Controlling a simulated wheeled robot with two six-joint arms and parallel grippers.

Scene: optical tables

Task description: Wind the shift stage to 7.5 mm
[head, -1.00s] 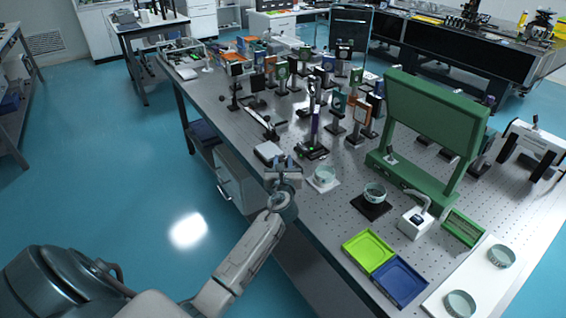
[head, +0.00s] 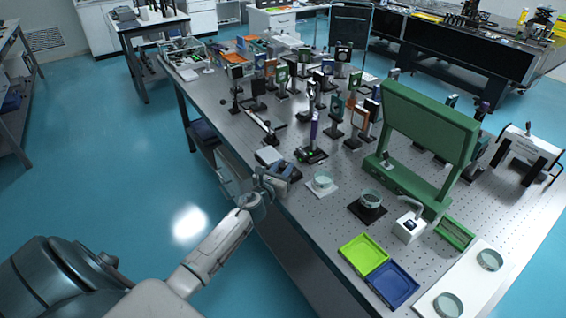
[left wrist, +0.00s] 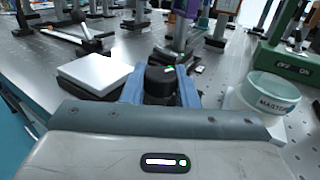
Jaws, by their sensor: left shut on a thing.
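My left gripper (head: 277,177) is at the near left edge of the optical table (head: 330,215). In the left wrist view its two blue fingers (left wrist: 161,90) stand on either side of a black round knob (left wrist: 160,80) with a small green mark on top, and are shut on it. The knob is hidden by the gripper in the head view. A stage with a dark base and a purple upright (head: 314,130) stands just beyond the gripper, with a green light low on it. I cannot read any millimetre value. My right gripper is not in view.
A white-topped block (left wrist: 95,72) is close on the gripper's left. A glass dish (left wrist: 270,90) labelled MASTER is close on its right. Beyond stand several optic posts and a green frame (head: 425,120). A lime tray (head: 363,254) and blue tray (head: 391,284) lie nearer.

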